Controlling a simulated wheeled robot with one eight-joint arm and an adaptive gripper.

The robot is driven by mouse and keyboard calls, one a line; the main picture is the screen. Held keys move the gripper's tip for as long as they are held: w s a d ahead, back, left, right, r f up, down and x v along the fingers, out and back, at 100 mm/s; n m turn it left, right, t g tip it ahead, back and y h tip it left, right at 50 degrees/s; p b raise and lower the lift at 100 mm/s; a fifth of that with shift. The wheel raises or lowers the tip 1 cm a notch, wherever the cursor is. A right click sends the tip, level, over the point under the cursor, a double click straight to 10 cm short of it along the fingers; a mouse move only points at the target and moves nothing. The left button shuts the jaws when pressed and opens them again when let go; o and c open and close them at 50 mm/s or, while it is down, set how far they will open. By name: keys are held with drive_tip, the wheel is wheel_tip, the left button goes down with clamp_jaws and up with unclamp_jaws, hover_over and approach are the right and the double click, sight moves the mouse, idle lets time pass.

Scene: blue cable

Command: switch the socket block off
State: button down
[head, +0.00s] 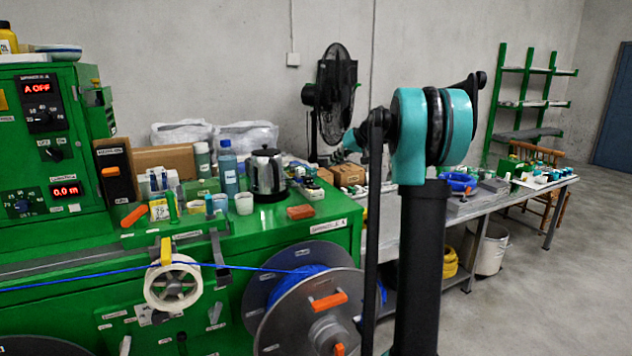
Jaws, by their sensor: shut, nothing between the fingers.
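I cannot single out the socket block with certainty. A black upright block (115,170) with an orange piece and a white label stands at the left of the green bench, beside the machine. A small pale block (311,191) with dark spots lies right of the steel kettle (266,174); its details are too small to read. My arm, with a teal joint, rises at the right of centre. My gripper does not show in this view.
The green machine (50,150) has red displays, one reading "A OFF". Bottles, cups and an orange item (300,212) crowd the green bench (270,228). A cable reel (310,310) and blue cable (90,274) are in front. Floor is clear at right.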

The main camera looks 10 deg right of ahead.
drive_tip(key=shift+w, duration=0.1)
hover_over(310, 185)
drive_tip(key=s+d, duration=0.2)
drive_tip(key=d, duration=0.1)
wheel_tip(310, 185, down, 7)
drive_tip(key=shift+d+r, duration=0.1)
drive_tip(key=f, duration=0.2)
drive_tip(key=a+f, duration=0.1)
drive_tip(key=shift+s, duration=0.35)
drive_tip(key=shift+a+f, duration=0.1)
drive_tip(key=shift+f, duration=0.15)
